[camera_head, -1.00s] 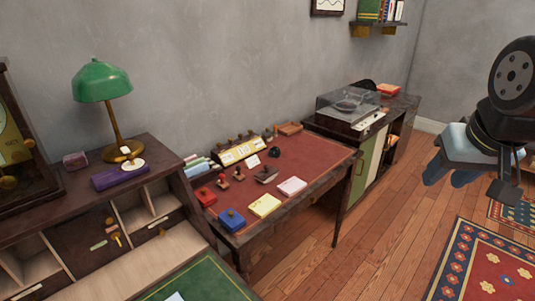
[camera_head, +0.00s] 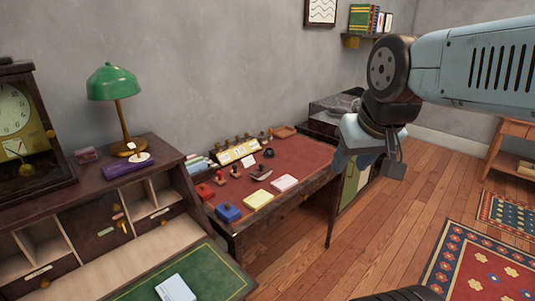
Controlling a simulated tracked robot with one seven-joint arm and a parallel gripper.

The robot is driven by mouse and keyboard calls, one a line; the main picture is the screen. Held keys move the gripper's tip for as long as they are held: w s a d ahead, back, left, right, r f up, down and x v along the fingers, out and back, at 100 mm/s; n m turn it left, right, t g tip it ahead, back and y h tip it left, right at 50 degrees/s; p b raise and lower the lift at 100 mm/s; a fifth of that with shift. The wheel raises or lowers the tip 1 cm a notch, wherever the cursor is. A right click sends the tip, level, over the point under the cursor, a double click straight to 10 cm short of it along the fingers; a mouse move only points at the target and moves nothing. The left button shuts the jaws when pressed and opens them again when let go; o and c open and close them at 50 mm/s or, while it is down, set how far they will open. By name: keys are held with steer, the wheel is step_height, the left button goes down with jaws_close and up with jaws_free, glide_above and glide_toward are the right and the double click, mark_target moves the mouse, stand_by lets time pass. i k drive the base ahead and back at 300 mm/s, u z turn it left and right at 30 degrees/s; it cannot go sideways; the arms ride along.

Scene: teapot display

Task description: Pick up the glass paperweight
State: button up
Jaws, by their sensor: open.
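A small dark rounded object (camera_head: 269,153) sits toward the back of the red-topped desk (camera_head: 290,160). It may be the glass paperweight, but it is too small to tell. My gripper (camera_head: 352,158) is open and empty, in the air in front of the far right end of this desk. It is to the right of the dark object and well apart from it. My gripper and arm hide part of the record player cabinet.
Ink pads, stamps and paper pads, such as a blue stamp pad (camera_head: 229,213) and a yellow pad (camera_head: 259,199), lie on the desk. A writing bureau with a green lamp (camera_head: 111,88) and a clock (camera_head: 18,125) stands left. The wooden floor at right is open, with rugs.

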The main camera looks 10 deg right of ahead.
mark_target(269, 153)
steer(key=u, duration=0.1)
steer(key=i, duration=1)
steer(key=z, duration=0.1)
